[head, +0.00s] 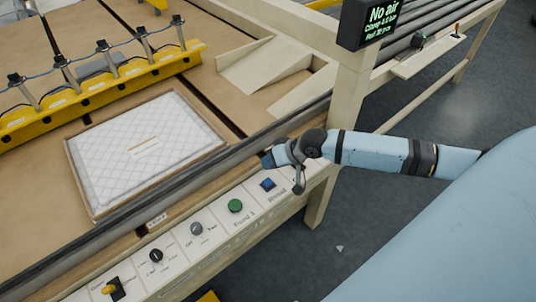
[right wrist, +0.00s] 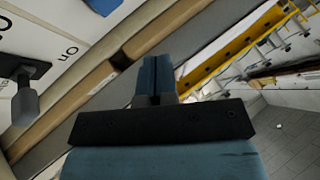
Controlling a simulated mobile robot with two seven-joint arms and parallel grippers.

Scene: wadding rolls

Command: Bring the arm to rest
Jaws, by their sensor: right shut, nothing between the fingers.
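My right arm comes in from the right in the head view. Its gripper (head: 270,160) hangs over the front edge of the machine, just above the control panel (head: 175,245), close to a blue button (head: 268,184). In the right wrist view the two blue fingers (right wrist: 155,75) lie together with nothing between them. My left gripper is in neither view.
A quilted white pad in a shallow frame (head: 146,147) lies on the bed. A yellow bar (head: 95,85) with several nozzles stands behind it. The panel carries a green button (head: 235,206) and knobs. A display reading "No air" (head: 382,18) stands on a post.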

